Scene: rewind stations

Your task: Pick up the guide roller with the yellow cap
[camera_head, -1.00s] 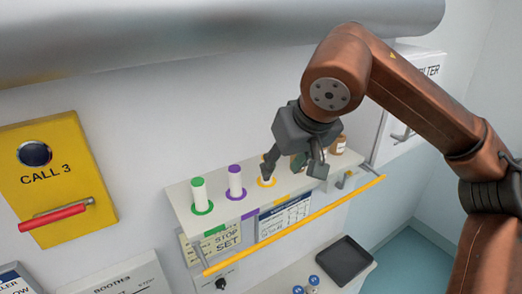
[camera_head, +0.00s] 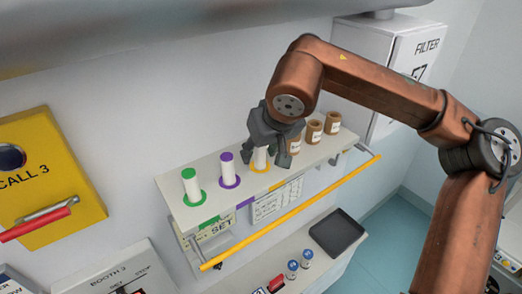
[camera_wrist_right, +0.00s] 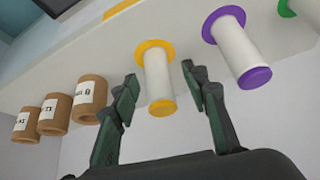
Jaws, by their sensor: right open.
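The guide roller with the yellow cap (camera_wrist_right: 157,80) is a white cylinder with a yellow flange and cap. In the head view its lower part and yellow ring (camera_head: 261,160) show below my right gripper (camera_head: 272,152), and its top is hidden. In the right wrist view my right gripper (camera_wrist_right: 160,78) is open, with one finger on each side of the roller and gaps between. The green-capped roller (camera_head: 191,188) and purple-capped roller (camera_head: 229,170) stand to its left on the shelf (camera_head: 210,207). My left gripper is not in view.
Several brown labelled cores (camera_head: 314,132) stand to the right on the shelf. A yellow rail (camera_head: 290,219) runs along the shelf's front. Below are a dark tray (camera_head: 337,233) and small blue-topped items (camera_head: 293,266). A red-handled yellow box (camera_head: 45,180) is at left.

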